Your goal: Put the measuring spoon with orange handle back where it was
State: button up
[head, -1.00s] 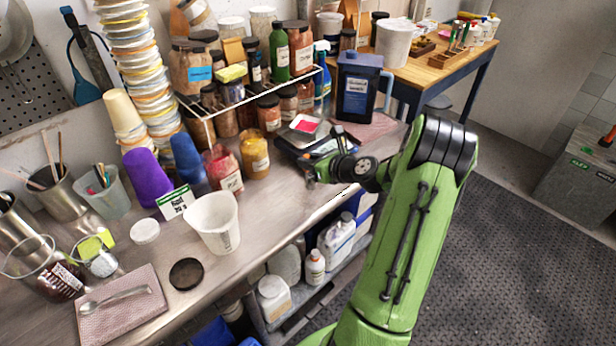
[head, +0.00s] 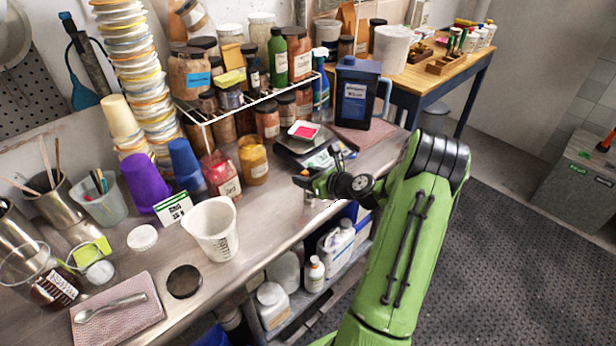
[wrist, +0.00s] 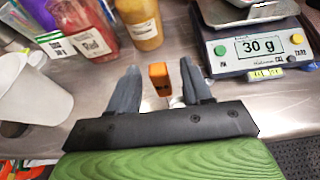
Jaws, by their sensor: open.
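In the wrist view an orange handle end (wrist: 160,78) stands between the two fingers of my gripper (wrist: 161,86). Gaps show on both sides of it, so the fingers are apart and not closed on it. It looks like the measuring spoon's handle; the rest of the spoon is hidden behind the gripper's body. In the head view my gripper (head: 318,170) is low over the bench's front edge, just in front of the scale (head: 298,150). I cannot make out the spoon clearly there.
The scale also shows in the wrist view (wrist: 256,58), reading 30 g. A white measuring beaker (head: 212,232) and a yellow-orange jar (head: 254,163) stand left of my gripper. A pinkish cloth (head: 118,318) with a metal spoon (head: 108,307) lies front left.

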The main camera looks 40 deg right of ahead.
jog(key=v, duration=1.2)
jog(key=a+r+n+g+y, duration=0.1)
jog(key=a+r+n+g, duration=0.25)
jog(key=a+n, duration=0.7)
jog(key=a+r+n+g+y, duration=0.15)
jog(key=a+n+g, duration=0.25)
jog(key=a+n, duration=0.65)
jog(key=s+a+r+n+h, duration=0.1)
jog(key=s+a+r+n, duration=0.2)
jog(key=s+n, duration=0.4)
jog(key=s+a+r+n+h, duration=0.2)
jog(key=s+a+r+n, duration=0.1)
jog(key=s+a+n, duration=0.2)
jog(key=s+n, duration=0.2)
jog(key=shift+a+r+n+p, duration=0.3)
jog(key=shift+n+p, duration=0.1)
